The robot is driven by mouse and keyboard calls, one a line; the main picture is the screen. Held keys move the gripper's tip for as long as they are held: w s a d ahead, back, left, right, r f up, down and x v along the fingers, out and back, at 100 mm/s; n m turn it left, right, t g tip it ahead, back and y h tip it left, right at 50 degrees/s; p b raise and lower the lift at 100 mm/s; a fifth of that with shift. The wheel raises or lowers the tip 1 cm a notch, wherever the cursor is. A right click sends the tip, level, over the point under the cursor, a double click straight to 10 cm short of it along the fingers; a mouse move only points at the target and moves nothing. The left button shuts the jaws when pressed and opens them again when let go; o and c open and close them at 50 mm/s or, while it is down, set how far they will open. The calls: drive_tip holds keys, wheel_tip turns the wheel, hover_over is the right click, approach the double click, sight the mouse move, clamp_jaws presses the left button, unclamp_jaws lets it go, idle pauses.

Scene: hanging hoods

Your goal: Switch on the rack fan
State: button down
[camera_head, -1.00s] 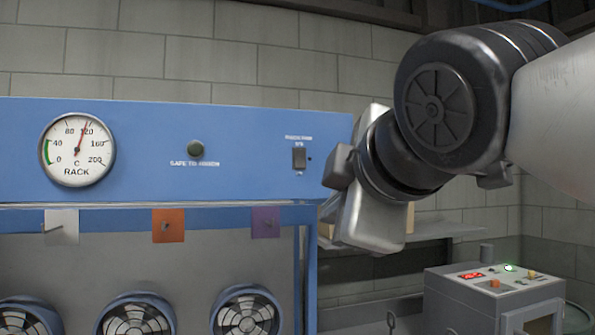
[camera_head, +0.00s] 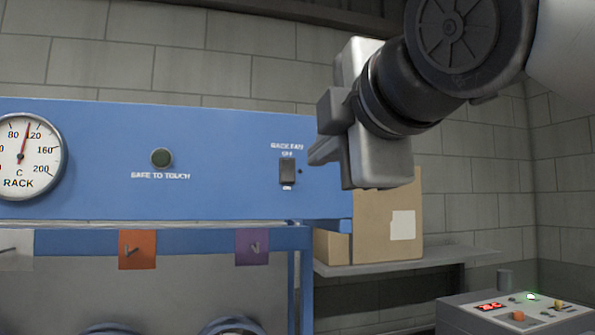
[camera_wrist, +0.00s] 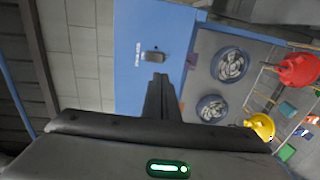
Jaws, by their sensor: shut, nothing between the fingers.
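The rack fan switch (camera_head: 287,172) is a small dark rocker on the blue rack panel (camera_head: 220,190), under a white label. It also shows in the wrist view (camera_wrist: 152,56), just beyond my fingertips. My gripper (camera_head: 314,155) is shut and empty, just right of the switch in the head view. In the wrist view its closed fingers (camera_wrist: 158,80) point toward the switch. I cannot tell the exact gap, but no contact shows. The safe-to-touch lamp (camera_head: 161,157) is dark green and looks unlit. The rack gauge (camera_head: 28,156) has its needle near 110.
Grey, orange (camera_head: 137,250) and purple (camera_head: 252,247) tags with hooks hang below the panel. A cardboard box (camera_head: 385,225) stands on a shelf behind my gripper. A control box (camera_head: 520,312) is at the lower right. Red (camera_wrist: 298,70) and yellow (camera_wrist: 260,126) hard hats show in the wrist view.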

sight(289, 179)
drive_tip(key=p+x, duration=0.1)
drive_tip(key=x, duration=1.3)
drive_tip(key=shift+f, duration=0.1)
drive_tip(key=shift+w+f+b, duration=0.15)
drive_tip(key=shift+f+b, duration=0.3)
drive_tip(key=shift+b, duration=0.3)
drive_tip(key=shift+w+t+b, duration=0.1)
drive_tip(key=shift+t+b, duration=0.3)
drive_tip(key=shift+b, duration=0.25)
drive_tip(key=shift+r, duration=0.25)
